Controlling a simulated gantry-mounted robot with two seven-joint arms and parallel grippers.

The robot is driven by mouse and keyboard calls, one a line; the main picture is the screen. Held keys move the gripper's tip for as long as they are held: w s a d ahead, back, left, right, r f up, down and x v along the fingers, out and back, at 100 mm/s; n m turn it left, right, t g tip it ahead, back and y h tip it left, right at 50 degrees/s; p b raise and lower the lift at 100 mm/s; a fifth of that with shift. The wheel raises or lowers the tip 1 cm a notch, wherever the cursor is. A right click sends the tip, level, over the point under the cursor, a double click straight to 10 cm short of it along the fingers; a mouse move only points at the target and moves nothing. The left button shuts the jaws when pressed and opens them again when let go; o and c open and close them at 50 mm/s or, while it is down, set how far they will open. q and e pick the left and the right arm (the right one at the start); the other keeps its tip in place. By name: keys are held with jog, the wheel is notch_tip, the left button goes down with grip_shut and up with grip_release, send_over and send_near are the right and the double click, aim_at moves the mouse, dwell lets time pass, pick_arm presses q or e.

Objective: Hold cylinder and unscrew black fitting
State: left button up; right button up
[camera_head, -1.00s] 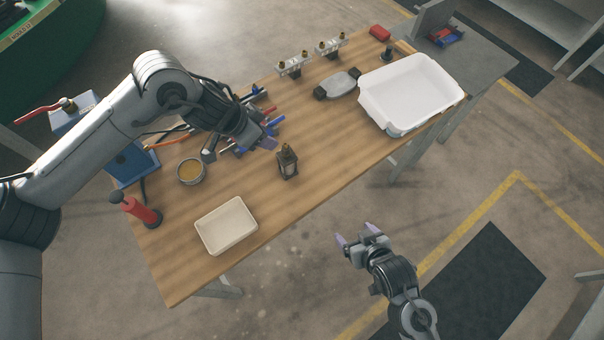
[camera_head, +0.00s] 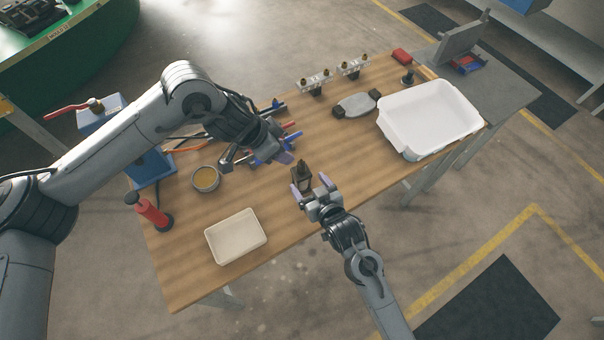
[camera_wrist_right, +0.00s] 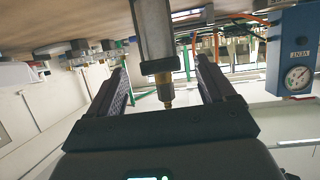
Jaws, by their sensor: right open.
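The cylinder (camera_head: 302,174) stands upright on the table, dark in the head view with a small brass tip on top. In the right wrist view the cylinder (camera_wrist_right: 152,28) is silver-grey, with a dark collar (camera_wrist_right: 160,66) and a brass tip (camera_wrist_right: 166,92). I cannot tell whether this collar is the black fitting. My right gripper (camera_head: 311,184) is open around or just in front of the cylinder, with a finger on each side. My left gripper (camera_head: 277,150) hangs over the tools, left of and behind the cylinder. Its opening is unclear.
A white tray (camera_head: 392,128) lies right. Tools (camera_head: 270,150) lie under my left gripper. A gauge box (camera_wrist_right: 293,55) shows in the wrist view.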

aim_at(301, 173)
jog(key=shift+x, duration=3.4)
